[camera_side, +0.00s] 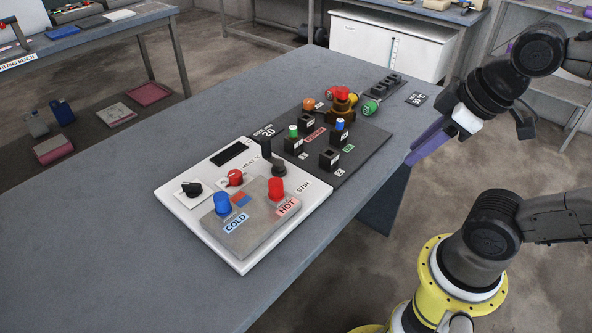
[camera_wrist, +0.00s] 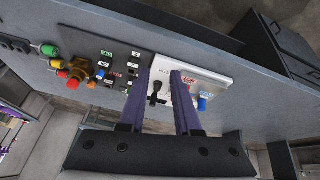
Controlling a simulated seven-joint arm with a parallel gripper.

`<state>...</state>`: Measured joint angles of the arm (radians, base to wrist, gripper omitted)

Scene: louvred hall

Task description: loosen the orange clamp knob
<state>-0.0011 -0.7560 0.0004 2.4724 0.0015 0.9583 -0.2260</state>
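The orange clamp knob (camera_side: 309,103) stands at the far left edge of the black panel (camera_side: 368,150) in the side view, beside a brass fitting (camera_side: 343,104) with a red top. In the wrist view, red and orange knobs cluster around the brass fitting (camera_wrist: 80,69) at left; I cannot tell for sure which is the clamp knob. My gripper (camera_wrist: 160,71) has two purple fingers, spread apart with nothing held. In the side view, my gripper (camera_side: 411,161) is off to the right of the panel, beyond the table's edge and clear of the knob.
A white unit (camera_side: 175,208) with blue and red knobs lies next to the black panel. Yellow and green (camera_side: 370,107) knobs stand near the brass fitting, crowding that corner. The grey table (camera_side: 95,240) is bare at left and front.

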